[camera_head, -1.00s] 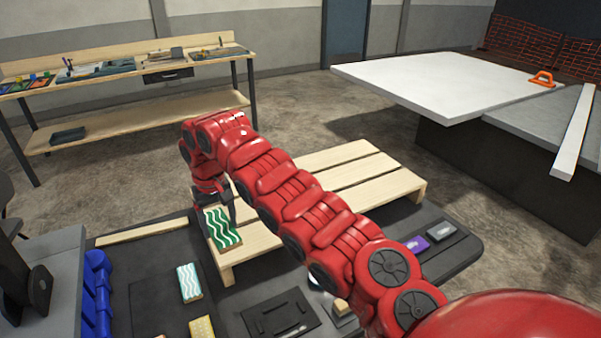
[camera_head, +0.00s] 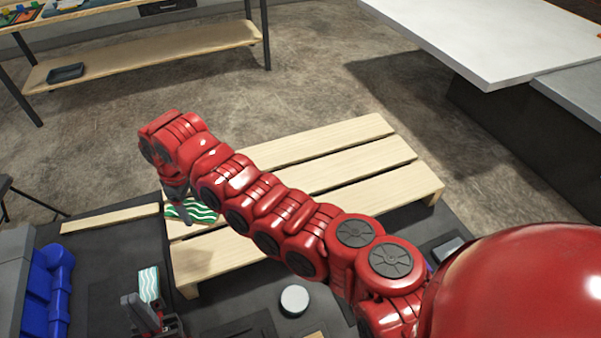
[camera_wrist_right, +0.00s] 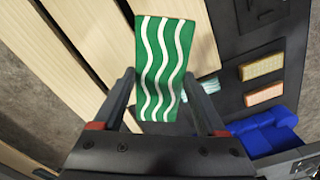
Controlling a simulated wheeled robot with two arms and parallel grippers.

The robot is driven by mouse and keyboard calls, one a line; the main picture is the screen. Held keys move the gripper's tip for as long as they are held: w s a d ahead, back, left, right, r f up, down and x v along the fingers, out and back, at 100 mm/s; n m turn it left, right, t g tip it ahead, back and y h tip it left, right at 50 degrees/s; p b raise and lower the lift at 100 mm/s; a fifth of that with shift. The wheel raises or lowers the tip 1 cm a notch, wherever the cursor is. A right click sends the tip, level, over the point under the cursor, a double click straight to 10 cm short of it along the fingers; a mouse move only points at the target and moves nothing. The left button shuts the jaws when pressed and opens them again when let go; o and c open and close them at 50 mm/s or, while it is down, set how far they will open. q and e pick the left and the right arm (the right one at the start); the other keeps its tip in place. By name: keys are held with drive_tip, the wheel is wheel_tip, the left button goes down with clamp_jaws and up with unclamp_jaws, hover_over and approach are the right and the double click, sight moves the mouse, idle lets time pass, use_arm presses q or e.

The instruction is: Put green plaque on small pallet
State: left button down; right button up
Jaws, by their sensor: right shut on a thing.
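The green plaque (camera_head: 194,211), with white wavy stripes, is at the left end of the pale wooden pallet (camera_head: 350,163) in the head view, partly hidden by my right gripper (camera_head: 178,207). In the right wrist view the plaque (camera_wrist_right: 163,65) lies between the fingers of my right gripper (camera_wrist_right: 160,92), which is shut on it. Slats of the pallet (camera_wrist_right: 90,40) show to the left of the plaque. I cannot tell whether the plaque touches the pallet. My left gripper (camera_head: 148,314) is low at the left, by a light-blue wavy plaque (camera_head: 149,283); its jaw opening is unclear.
A dark work surface lies under and around the pallet. It holds a round white piece (camera_head: 294,299). Yellow (camera_wrist_right: 262,67) and orange (camera_wrist_right: 264,94) blocks show in the wrist view. Most pallet slats are bare.

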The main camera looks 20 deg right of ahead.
drive_tip(key=s+a+f+n+p, duration=0.2)
drive_tip(key=s+f+n, duration=0.15)
drive_tip(key=s, duration=0.45)
drive_tip(key=s+a+f+n+p, duration=0.2)
drive_tip(key=s+f+n, duration=0.15)
drive_tip(key=s, duration=0.45)
approach(234, 243)
drive_tip(key=shift+m, duration=0.4)
drive_tip(key=s+a, duration=0.1)
drive_tip(key=s+a+f, duration=0.2)
drive_tip(key=s, duration=0.1)
drive_tip(key=shift+a+f, duration=0.25)
drive_tip(key=shift+a, duration=0.1)
drive_tip(key=w+d+p, duration=0.1)
drive_tip(key=w+d, duration=0.2)
drive_tip(key=shift+w+d+f, duration=0.1)
drive_tip(key=shift+w+d, duration=0.15)
drive_tip(key=shift+w, duration=0.15)
drive_tip(key=shift+d+f+p, duration=0.1)
drive_tip(key=shift+f+p, duration=1)
drive_tip(key=shift+f, duration=0.75)
